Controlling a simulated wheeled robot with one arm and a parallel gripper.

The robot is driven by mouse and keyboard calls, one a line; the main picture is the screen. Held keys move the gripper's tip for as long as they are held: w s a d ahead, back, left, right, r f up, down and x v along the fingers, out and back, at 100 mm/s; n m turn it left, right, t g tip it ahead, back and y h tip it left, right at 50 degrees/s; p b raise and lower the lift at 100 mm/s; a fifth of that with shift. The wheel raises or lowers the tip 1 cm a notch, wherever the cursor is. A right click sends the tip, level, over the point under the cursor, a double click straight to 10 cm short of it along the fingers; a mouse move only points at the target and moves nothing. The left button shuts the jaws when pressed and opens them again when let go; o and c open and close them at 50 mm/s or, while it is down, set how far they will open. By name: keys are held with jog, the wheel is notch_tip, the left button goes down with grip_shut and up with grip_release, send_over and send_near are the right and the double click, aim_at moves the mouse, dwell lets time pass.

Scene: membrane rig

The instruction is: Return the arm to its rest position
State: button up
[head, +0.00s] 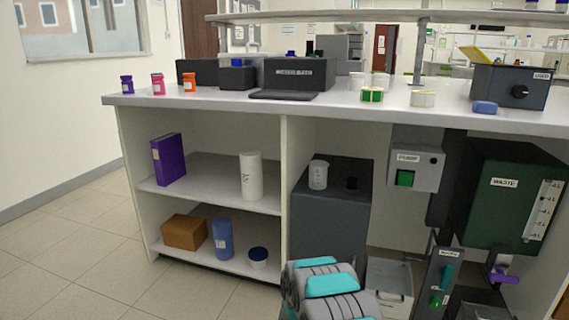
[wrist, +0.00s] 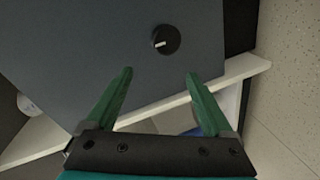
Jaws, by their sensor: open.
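My gripper (wrist: 160,84) is open in the wrist view, with two green fingers spread apart and nothing between them. Beyond the fingers is a dark grey panel with a round black knob (wrist: 166,39) that has a white mark. My arm (head: 330,280), grey with teal bands, shows at the bottom middle of the head view, in front of the bench. The gripper itself cannot be made out in the head view.
The bench (head: 222,102) spans the head view, with boxes and small jars on top. Under it are open shelves, a dark grey cabinet (head: 325,225), a pump box (head: 416,165) and a green waste tank (head: 500,215). The floor (head: 70,250) at left is clear.

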jog(key=s+a+r+m+g+y+p, duration=0.1)
jog(key=s+a+r+m+g+y, duration=0.2)
jog(key=s+r, duration=0.6)
jog(key=s+a+r+m+g+y, duration=0.1)
jog(key=s+r+m+g+y, duration=0.1)
jog(key=s+r+g, duration=0.55)
jog(key=s+d+r+m+g, duration=0.2)
jog(key=s+r, duration=0.2)
jog(key=s, duration=1.1)
jog(key=s+d+r+m+g+p, duration=0.1)
jog(key=s+d+r+g, duration=0.1)
jog(key=s, duration=1.3)
jog(key=s+d+r+m+g+h, duration=0.1)
jog(key=s+d+r, duration=0.3)
jog(key=s, duration=1.1)
jog(key=shift+s+d+r+m+g+p, duration=0.2)
jog(key=shift+s+r+m+g+p, duration=0.2)
jog(key=shift+r+m+g, duration=0.4)
jog(key=shift+c, duration=0.3)
